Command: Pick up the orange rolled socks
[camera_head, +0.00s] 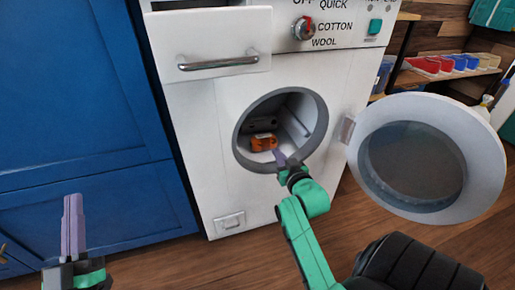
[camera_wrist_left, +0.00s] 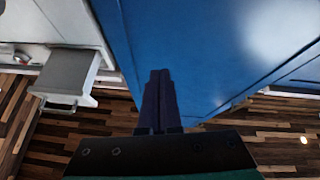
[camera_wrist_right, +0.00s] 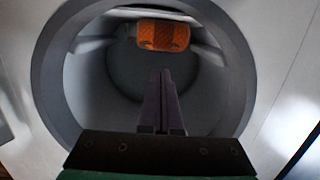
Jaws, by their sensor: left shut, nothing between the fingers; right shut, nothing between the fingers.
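The orange rolled socks (camera_head: 263,142) lie inside the drum of the white washing machine (camera_head: 215,115). They also show in the right wrist view (camera_wrist_right: 163,35), near the top of the round opening, ahead of the fingers. My right gripper (camera_head: 279,157) is shut and empty at the lower part of the drum opening (camera_head: 318,150), just short of the socks and apart from them. Its fingers (camera_wrist_right: 162,85) point into the drum in its wrist view. My left gripper (camera_head: 73,205) is shut and empty, in front of the blue cabinet, with its fingers pointing up; they show in its wrist view (camera_wrist_left: 159,80).
The washer's round door (camera_head: 485,140) stands open to the right of the opening. A detergent drawer (camera_head: 215,40) with a handle is above left. The blue cabinet (camera_head: 80,90) stands left. A shelf (camera_head: 440,75) with colored containers is at the far right. Wooden floor (camera_head: 215,265) lies in front.

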